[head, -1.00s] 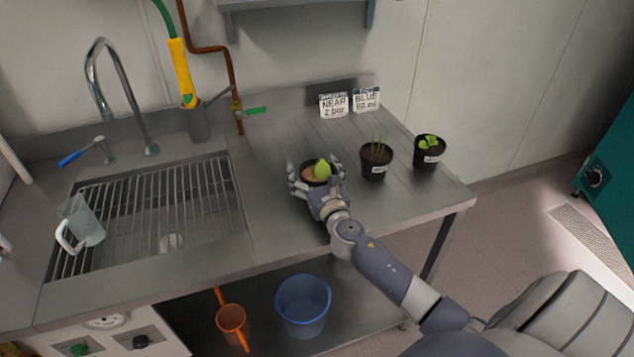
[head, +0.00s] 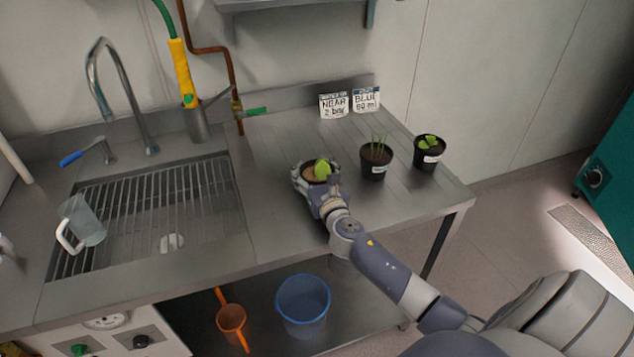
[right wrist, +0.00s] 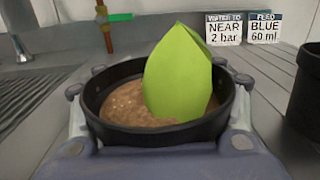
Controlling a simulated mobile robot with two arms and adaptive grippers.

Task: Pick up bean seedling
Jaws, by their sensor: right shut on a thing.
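The bean seedling (head: 322,169) is a single broad bright green leaf in brown soil in a small dark round pot. It also fills the middle of the right wrist view (right wrist: 178,75), upright. My right gripper (head: 316,172) is shut on this pot, with its fingers around both sides of the rim. The pot is at the worktop; I cannot tell whether its base touches the surface. Its lower part is hidden by the gripper. My left gripper is not in view.
Two other black pots, one with grassy shoots (head: 375,159) and one with small round leaves (head: 428,152), stand to the right on the steel worktop (head: 275,215). Two label cards (head: 333,105) stand behind. A sink with a grating (head: 160,210) and a clear jug (head: 84,222) is left.

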